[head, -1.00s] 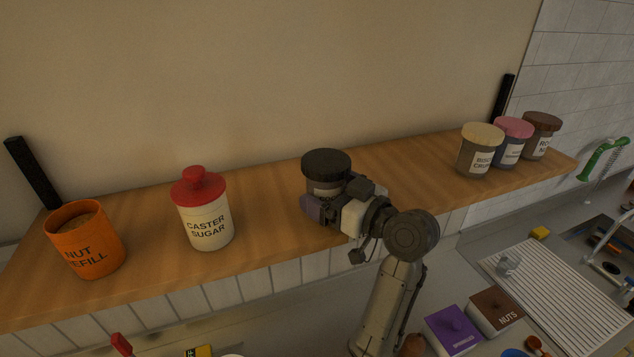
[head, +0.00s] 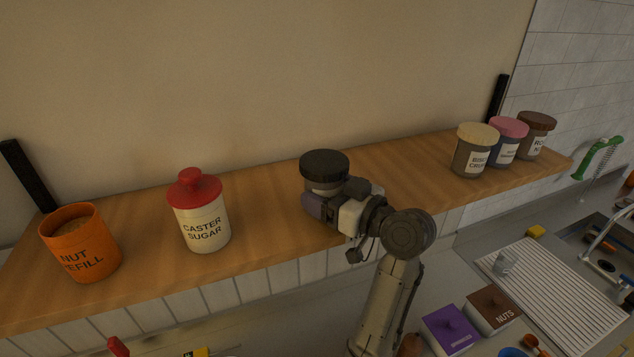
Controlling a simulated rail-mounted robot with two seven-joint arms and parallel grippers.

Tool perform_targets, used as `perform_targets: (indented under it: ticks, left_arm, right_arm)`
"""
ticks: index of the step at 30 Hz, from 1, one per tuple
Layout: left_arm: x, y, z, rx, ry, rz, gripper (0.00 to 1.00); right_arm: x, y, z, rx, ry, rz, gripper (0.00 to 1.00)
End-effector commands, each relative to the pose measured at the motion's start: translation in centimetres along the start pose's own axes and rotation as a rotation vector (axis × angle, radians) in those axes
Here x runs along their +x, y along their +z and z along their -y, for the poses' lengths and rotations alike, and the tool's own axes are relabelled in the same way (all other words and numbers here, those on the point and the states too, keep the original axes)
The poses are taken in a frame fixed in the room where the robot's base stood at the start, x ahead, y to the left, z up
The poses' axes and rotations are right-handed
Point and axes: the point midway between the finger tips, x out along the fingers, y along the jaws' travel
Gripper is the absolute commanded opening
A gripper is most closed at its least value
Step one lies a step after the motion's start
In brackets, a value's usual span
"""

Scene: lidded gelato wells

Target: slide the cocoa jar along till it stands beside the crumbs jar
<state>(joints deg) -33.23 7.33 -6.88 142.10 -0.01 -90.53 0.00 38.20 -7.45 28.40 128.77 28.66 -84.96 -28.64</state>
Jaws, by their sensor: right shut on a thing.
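A jar with a black lid (head: 325,164), taken to be the cocoa jar, stands on the wooden shelf (head: 405,178) near its middle. Its label is hidden behind my right gripper (head: 318,203), which is shut on the jar's body from the front right. The crumbs jar (head: 473,152), with a cream lid and a label partly reading "CRUM", stands to the right on the same shelf. A clear stretch of shelf lies between the two jars. My left gripper is not in view.
A pink-lidded jar (head: 508,143) and a brown-lidded jar (head: 536,136) stand right of the crumbs jar. The caster sugar jar (head: 201,215) and the orange nut refill pot (head: 81,244) stand to the left. A black post (head: 497,98) rises behind the shelf.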

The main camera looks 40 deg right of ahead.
Motion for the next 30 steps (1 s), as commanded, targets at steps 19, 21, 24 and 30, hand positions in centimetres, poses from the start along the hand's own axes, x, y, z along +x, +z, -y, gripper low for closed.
perform_targets:
  ticks: [19,21,24,30]
  left_arm:
    - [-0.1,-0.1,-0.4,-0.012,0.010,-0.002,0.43]
    - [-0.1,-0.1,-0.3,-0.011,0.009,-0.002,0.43]
    - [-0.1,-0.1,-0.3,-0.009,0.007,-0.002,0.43]
    - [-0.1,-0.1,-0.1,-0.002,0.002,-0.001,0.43]
  right_arm:
    - [-1.5,0.1,-2.8,0.000,0.001,0.002,0.65]
    - [-1.6,0.1,-3.1,0.000,0.002,0.003,0.65]
    - [-1.9,0.1,-3.5,0.000,0.001,0.003,0.65]
    - [-2.4,0.1,-4.4,0.000,0.002,0.003,0.65]
